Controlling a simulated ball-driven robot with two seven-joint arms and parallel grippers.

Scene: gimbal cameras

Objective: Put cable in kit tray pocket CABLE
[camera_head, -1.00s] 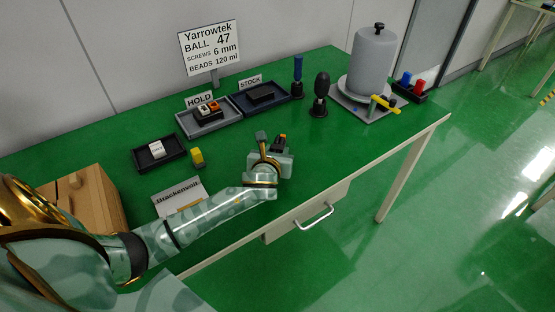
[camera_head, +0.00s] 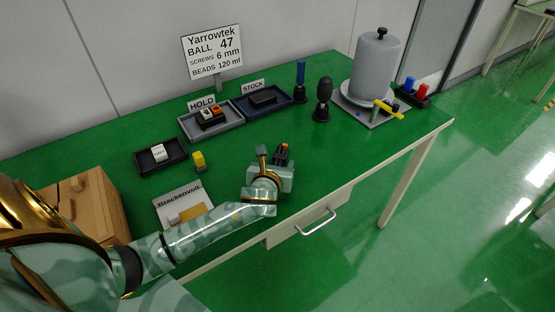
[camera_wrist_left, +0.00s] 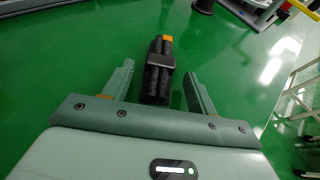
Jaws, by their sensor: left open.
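The cable (camera_wrist_left: 158,80) is a black braided bundle with a band around it and an orange end. In the left wrist view it stands out between the two fingers of my left gripper (camera_wrist_left: 159,74), with gaps on both sides. The gripper is open around or just above it; the exact height is unclear. In the head view, the left gripper (camera_head: 272,157) is low over the table's front part, and the cable's orange-tipped end (camera_head: 283,151) shows beside a finger. No pocket marked CABLE is readable. My right gripper is not in view.
A grey HOLD tray (camera_head: 239,119) and dark STOCK tray (camera_head: 288,99) stand at the back. A small black tray (camera_head: 143,168), yellow block (camera_head: 199,160) and Brackenvolt sign (camera_head: 172,193) are at left. A dark rounded tool (camera_head: 323,97) and grey cylinder (camera_head: 375,67) stand right.

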